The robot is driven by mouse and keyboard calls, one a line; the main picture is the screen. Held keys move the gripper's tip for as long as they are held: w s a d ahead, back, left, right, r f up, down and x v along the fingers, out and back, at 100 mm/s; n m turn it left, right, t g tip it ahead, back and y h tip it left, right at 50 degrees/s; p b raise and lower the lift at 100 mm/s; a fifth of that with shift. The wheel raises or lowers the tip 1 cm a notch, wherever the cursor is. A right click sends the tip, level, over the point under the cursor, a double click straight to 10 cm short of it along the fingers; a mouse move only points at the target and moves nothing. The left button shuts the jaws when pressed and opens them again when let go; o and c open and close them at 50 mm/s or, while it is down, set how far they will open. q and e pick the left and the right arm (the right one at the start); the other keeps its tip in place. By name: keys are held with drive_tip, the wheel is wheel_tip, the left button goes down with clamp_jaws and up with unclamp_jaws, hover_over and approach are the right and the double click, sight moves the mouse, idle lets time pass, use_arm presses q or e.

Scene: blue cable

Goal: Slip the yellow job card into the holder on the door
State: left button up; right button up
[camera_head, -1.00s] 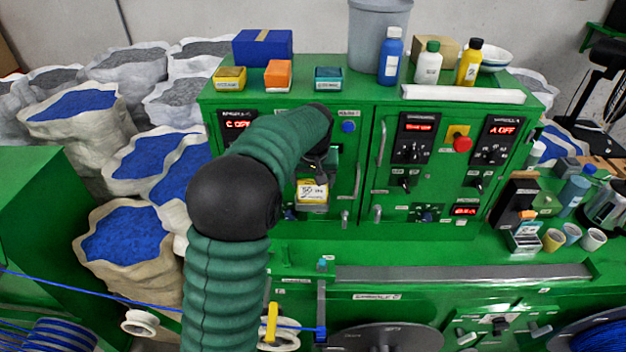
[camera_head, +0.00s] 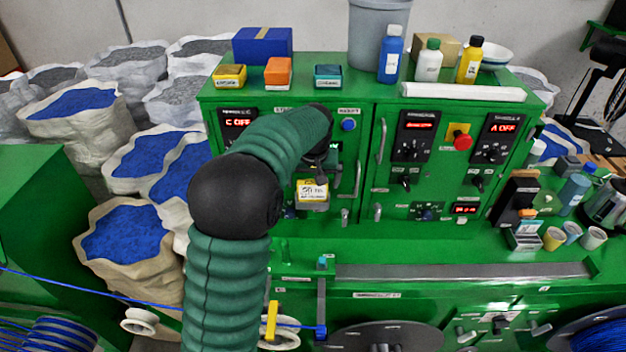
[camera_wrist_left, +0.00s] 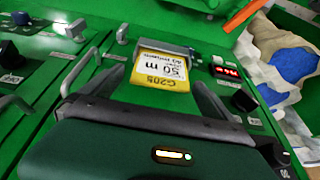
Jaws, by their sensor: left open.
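The yellow job card (camera_head: 312,190) with a white label reading "50 m" is at the grey holder (camera_head: 313,207) on the left green door. In the left wrist view the card (camera_wrist_left: 160,68) appears upside down, its lower edge at the grey holder (camera_wrist_left: 178,48); it seems to sit in it, though how deep is hard to tell. My left gripper (camera_head: 322,172) is open just above the card in the head view. In the wrist view its two fingers stand wide apart on either side of the card, seemingly clear of it. My right gripper is not in view.
Door handles (camera_head: 358,178) and knobs stand out close to the gripper. A red display (camera_head: 238,122) is left of my forearm. Small boxes and bottles (camera_head: 390,55) stand on the cabinet top. A ledge (camera_head: 460,271) runs below the doors. Sacks of blue pellets (camera_head: 122,240) stand at left.

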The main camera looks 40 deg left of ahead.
use_arm(q)
drive_tip(key=shift+r, duration=0.1)
drive_tip(key=b+v, duration=0.2)
drive_tip(key=v, duration=1.4)
drive_tip(key=shift+r, duration=0.2)
drive_tip(key=shift+s, duration=0.15)
drive_tip(key=d+f+m+h+b, duration=0.1)
drive_tip(key=d+f+b, duration=0.1)
drive_tip(key=d+f, duration=0.35)
drive_tip(key=s+d+f+m+b, duration=0.1)
drive_tip(key=d+f+m, duration=0.1)
drive_tip(key=f, duration=0.6)
drive_tip(key=d+f+m+h+b, duration=0.1)
drive_tip(key=d+f+b, duration=0.1)
drive_tip(key=d+f, duration=0.35)
drive_tip(key=s+d+f+m+b, duration=0.1)
drive_tip(key=s+d+f, duration=0.3)
drive_tip(key=f, duration=0.5)
drive_tip(key=s+d+f+m+b, duration=0.2)
drive_tip(key=s+d+f+m, duration=0.1)
drive_tip(key=s+f, duration=0.6)
drive_tip(key=shift+s+d+f+h, duration=0.3)
drive_tip(key=shift+d+f+h, duration=0.15)
drive_tip(key=shift+d, duration=0.4)
